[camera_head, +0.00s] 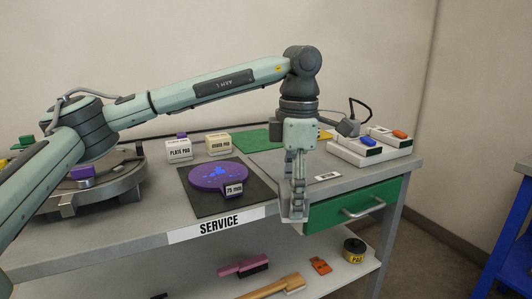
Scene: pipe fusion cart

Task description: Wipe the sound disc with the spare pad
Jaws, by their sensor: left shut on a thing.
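A purple disc (218,176) with blue patches and a "75 mm" tag lies on a dark square mat (190,202) on the cart's top. I cannot tell from its look whether it is the sound disc. A white block (178,151) marked "PLAIN PAD" and a cream block (218,144) with a label stand behind it. My left gripper (295,210) points down at the cart's front edge, right of the disc and apart from it. It is shut on a small grey thing, mostly hidden by the fingers. My right gripper is not in view.
A round metal fixture (120,188) with a purple block (82,173) stands at left. A pale box (372,150) with blue and orange parts is at back right. A green drawer (340,210) is below. A brush, an orange part and a "PAD" tin (354,251) lie on the shelf.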

